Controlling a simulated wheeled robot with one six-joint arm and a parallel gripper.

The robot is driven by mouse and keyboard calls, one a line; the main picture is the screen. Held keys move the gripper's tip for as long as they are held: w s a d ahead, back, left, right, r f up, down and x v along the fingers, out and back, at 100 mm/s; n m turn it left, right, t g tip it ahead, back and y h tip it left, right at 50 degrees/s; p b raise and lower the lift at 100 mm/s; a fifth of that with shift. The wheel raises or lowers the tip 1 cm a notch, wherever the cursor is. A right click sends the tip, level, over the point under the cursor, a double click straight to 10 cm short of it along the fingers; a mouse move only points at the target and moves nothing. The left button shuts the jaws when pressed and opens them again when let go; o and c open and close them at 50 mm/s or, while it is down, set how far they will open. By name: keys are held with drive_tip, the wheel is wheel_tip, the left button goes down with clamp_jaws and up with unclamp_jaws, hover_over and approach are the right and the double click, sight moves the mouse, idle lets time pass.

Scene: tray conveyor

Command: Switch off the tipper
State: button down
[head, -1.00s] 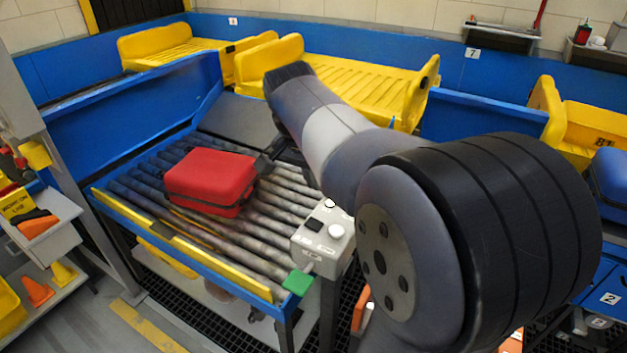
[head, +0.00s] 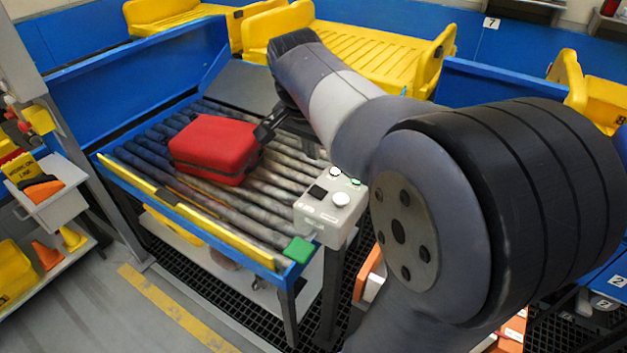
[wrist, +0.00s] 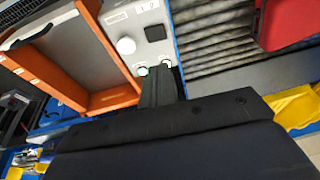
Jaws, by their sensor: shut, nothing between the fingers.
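A grey control box (head: 318,216) stands at the front right corner of the roller bed (head: 200,211). It carries a large white knob (head: 340,199), a black square switch (head: 317,192) and small round buttons. In the wrist view, the white knob (wrist: 126,46), the black switch (wrist: 155,33) and two small buttons show on the box's face. My gripper (wrist: 162,78) is shut and empty. Its tip overlaps the box's edge by the two small buttons; I cannot tell whether it touches. In the head view, my gripper (head: 266,131) appears beside the red suitcase, partly hidden by my arm.
The red suitcase (head: 214,149) lies on the rollers. A green block (head: 299,249) sits at the bed's front corner. Yellow trays (head: 375,60) stand behind blue walls. A side shelf (head: 55,205) is at the left. An orange-framed cabinet (wrist: 100,60) is beside the box.

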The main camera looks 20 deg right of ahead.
approach(315, 189)
drive_tip(key=x, duration=0.5)
drive_tip(key=shift+d+p, duration=0.2)
drive_tip(key=shift+p, duration=0.2)
drive_tip(key=shift+w+f, duration=0.15)
drive_tip(key=shift+f, duration=0.55)
